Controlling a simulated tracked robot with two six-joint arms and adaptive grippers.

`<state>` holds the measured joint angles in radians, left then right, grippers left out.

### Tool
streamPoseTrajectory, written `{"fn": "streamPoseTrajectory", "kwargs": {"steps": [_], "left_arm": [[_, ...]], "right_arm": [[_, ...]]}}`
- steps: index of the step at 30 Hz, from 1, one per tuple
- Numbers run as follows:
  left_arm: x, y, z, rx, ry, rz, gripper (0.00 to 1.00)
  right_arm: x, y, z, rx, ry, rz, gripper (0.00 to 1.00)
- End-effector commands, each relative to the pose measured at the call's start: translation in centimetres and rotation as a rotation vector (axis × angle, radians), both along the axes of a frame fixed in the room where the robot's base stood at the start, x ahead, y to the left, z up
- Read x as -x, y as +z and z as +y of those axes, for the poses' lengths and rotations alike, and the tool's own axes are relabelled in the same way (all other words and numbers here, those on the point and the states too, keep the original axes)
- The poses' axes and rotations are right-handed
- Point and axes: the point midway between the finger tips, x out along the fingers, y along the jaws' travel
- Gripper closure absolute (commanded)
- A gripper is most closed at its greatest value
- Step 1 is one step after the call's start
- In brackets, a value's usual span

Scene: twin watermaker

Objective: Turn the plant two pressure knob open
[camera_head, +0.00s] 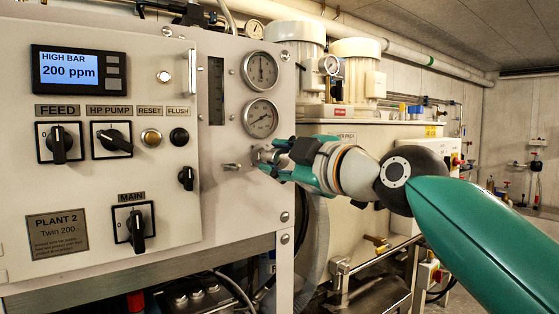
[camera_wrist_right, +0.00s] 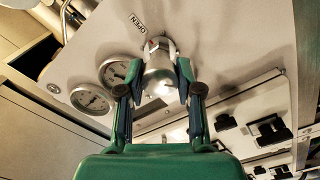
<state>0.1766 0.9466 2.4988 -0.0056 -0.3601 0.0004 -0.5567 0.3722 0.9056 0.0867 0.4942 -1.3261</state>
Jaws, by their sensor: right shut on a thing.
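The plant two panel (camera_head: 100,180) is at the left in the head view, with a "PLANT 2 Twin 200" plate (camera_head: 57,234). My right gripper (camera_head: 266,158) reaches in from the right to the panel's right part, below two gauges. In the right wrist view, its two fingers (camera_wrist_right: 160,85) are shut on the silver pressure knob (camera_wrist_right: 159,68), one on each side. In the head view the knob is mostly hidden by the fingers. My left gripper is not in view.
Two round gauges (camera_head: 260,92) sit just above my right gripper. A small metal fitting (camera_head: 232,167) sticks out just left of it. The display (camera_head: 79,72) reads "HIGH BAR 200 ppm". Black rotary switches (camera_head: 112,139) are further left. Pipework and a metal frame stand below my right arm.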

Motion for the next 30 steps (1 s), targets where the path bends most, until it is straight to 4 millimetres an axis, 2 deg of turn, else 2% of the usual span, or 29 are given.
{"fn": "streamPoseTrajectory", "kwargs": {"steps": [1,17,18,22,23,30], "left_arm": [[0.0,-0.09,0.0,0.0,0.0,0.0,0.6],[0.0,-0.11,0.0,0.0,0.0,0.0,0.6],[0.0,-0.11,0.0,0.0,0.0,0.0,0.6],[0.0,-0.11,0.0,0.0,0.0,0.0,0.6],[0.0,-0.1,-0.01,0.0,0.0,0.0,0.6],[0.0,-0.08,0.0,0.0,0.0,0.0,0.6]], "right_arm": [[-0.22,-0.8,0.24,0.022,0.003,0.007,1.0],[-0.2,-0.77,0.23,0.046,0.003,-0.011,1.0],[-0.19,-0.77,0.23,0.046,0.003,-0.011,0.63],[-0.16,-0.66,0.21,0.044,0.004,-0.013,0.42],[-0.14,-0.6,0.19,0.044,0.003,-0.013,0.39],[-0.05,-0.27,0.09,0.039,0.001,-0.019,0.39]]}}
